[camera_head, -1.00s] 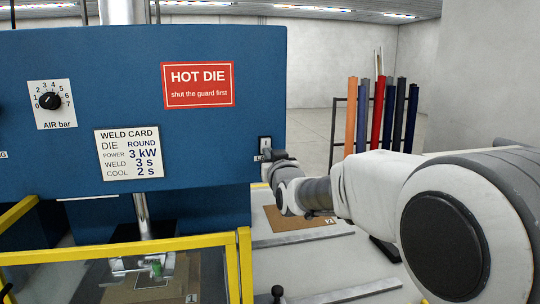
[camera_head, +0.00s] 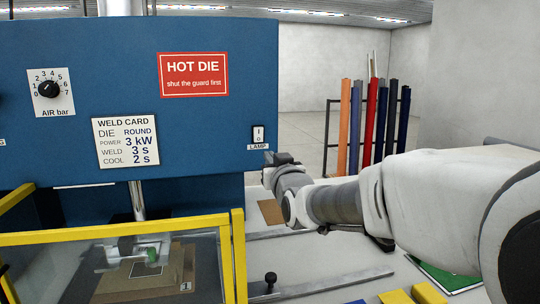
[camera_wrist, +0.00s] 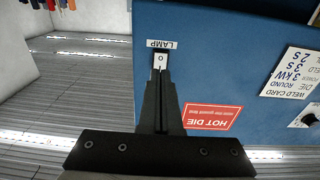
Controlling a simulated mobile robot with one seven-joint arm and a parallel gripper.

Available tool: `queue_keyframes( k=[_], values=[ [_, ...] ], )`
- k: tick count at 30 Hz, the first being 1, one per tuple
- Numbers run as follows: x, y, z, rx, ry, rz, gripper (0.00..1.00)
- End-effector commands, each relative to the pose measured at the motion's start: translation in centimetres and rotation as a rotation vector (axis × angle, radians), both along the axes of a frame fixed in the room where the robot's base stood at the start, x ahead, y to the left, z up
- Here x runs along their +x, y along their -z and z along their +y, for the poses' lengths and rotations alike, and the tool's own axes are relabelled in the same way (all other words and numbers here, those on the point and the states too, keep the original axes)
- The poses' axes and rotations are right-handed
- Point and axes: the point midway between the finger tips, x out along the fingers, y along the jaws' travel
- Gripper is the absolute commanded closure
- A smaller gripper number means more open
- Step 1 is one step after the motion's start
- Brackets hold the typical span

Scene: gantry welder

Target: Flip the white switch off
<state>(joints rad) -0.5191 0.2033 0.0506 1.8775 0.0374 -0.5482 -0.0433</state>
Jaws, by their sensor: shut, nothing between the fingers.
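The white rocker switch (camera_head: 258,134) sits at the right edge of the blue machine panel, above a LAMP label. It carries an I mark above and an O mark below; which side is pressed in is too small to tell. My gripper (camera_head: 280,158) is below and right of the switch in the head view, with nothing in its fingers. In the wrist view, which is upside down, my shut fingers (camera_wrist: 160,76) point at the switch (camera_wrist: 160,61) and overlap part of it. Its O end shows just beyond the tips. I cannot tell whether they touch.
The blue panel (camera_head: 210,130) carries a HOT DIE sign (camera_head: 193,75), a weld card (camera_head: 126,142) and an air dial (camera_head: 49,90). A yellow-framed guard (camera_head: 110,238) stands below, left of my arm. A rack of coloured bars (camera_head: 372,125) stands behind.

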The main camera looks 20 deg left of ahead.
Motion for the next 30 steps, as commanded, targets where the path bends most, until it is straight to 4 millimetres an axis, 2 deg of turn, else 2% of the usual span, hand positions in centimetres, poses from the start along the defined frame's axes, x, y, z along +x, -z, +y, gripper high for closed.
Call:
queue_keyframes(
  k=[3, 9, 24, 27, 29, 30],
  values=[
    [-1.8, 0.4, -1.1, 0.001, 0.0, -0.001, 1.0],
    [-3.4, 0.7, -2.1, 0.001, 0.001, -0.001, 1.0],
    [-3.9, 0.7, -2.6, -0.003, 0.003, 0.004, 1.0],
    [-4.1, 0.8, -4.2, -0.024, 0.023, 0.037, 1.0],
    [-4.4, 1.0, -6.0, -0.047, 0.047, 0.075, 1.0],
    [-4.8, 1.3, -7.6, -0.069, 0.067, 0.111, 1.0]
  ],
)
